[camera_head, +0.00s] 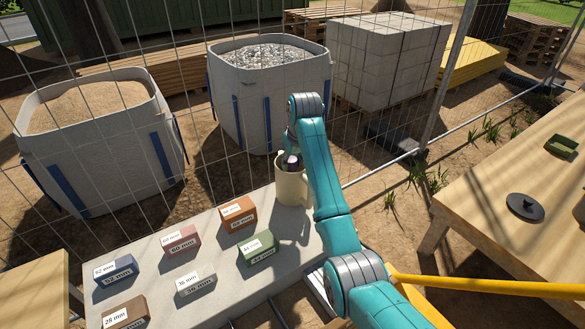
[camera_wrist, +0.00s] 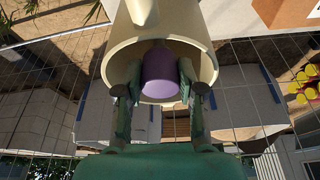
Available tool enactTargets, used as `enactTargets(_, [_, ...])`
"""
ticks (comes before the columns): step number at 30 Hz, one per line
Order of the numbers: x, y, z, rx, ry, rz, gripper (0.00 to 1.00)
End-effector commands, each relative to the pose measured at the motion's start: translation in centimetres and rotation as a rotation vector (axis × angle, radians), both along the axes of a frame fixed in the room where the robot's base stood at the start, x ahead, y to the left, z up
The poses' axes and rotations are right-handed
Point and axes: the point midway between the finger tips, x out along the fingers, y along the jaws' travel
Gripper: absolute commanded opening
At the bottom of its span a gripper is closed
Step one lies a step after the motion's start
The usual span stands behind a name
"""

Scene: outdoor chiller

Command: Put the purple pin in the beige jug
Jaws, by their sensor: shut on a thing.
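The beige jug (camera_head: 291,187) stands upright at the far right part of the grey slab, partly covered by my arm. In the wrist view the jug (camera_wrist: 182,18) fills the top, its open mouth facing the camera. My gripper (camera_wrist: 159,88) is shut on the purple pin (camera_wrist: 159,72), with a finger on each side of it. The pin and the fingertips are at the jug's mouth, within the rim as seen in the wrist view. How deep the pin is, and whether it touches the jug's wall, I cannot tell. In the head view my gripper (camera_head: 291,162) is mostly hidden.
Several labelled blocks, such as the green one (camera_head: 258,248) and the orange one (camera_head: 238,214), lie on the grey slab (camera_head: 215,285). A wire fence and bulk bags (camera_head: 265,105) stand behind. A wooden table (camera_head: 480,185) at right holds a dark lid (camera_head: 525,207).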

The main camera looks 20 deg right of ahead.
Motion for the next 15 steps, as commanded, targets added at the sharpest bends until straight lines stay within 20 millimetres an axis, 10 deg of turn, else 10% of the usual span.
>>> enactTargets(15, [0.0, 0.0, -2.5, 0.000, 0.001, 0.000, 0.00])
